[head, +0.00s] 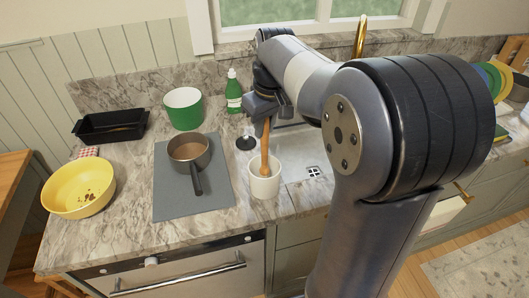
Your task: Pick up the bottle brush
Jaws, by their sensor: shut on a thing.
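The bottle brush (265,148) shows as a long wooden, orange-brown piece standing nearly upright. Its lower end is inside a white cup (265,186) at the front edge of the counter, so any bristles are hidden. My gripper (266,116) is above the cup, pointing down, and is shut on the upper end of the brush. My own arm hides part of the area to the right of the gripper.
A grey mat (215,205) with a saucepan (188,150) lies left of the cup. A green bottle (233,92), green bowl (183,112), black tray (110,127) and yellow bowl (78,190) stand around it. A small black round item (246,142) sits behind the cup.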

